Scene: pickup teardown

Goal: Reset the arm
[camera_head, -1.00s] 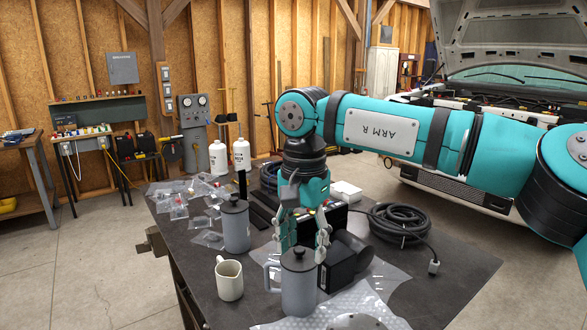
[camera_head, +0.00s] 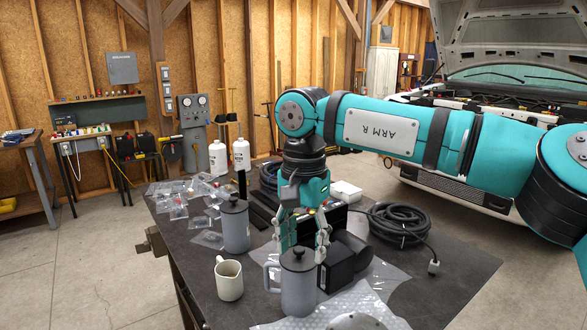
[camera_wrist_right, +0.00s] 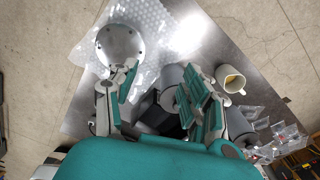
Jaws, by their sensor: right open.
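My right arm reaches in from the right in the head view, and its gripper (camera_head: 303,238) hangs fingers down over the dark workbench (camera_head: 455,275). The fingers are spread open and hold nothing that I can see. A grey lidded jug with a handle (camera_head: 298,290) stands upright just in front of the fingers. In the right wrist view the open gripper (camera_wrist_right: 160,88) shows with a grey cylinder (camera_wrist_right: 172,76) beside the right-hand finger. I cannot tell whether they touch. My left gripper is out of view.
A second grey jug (camera_head: 236,228) and a cream mug (camera_head: 229,279) stand to the left. A black box (camera_head: 345,262), bubble wrap (camera_head: 385,288), a metal dome (camera_wrist_right: 120,45) and a coiled black cable (camera_head: 400,222) lie nearby.

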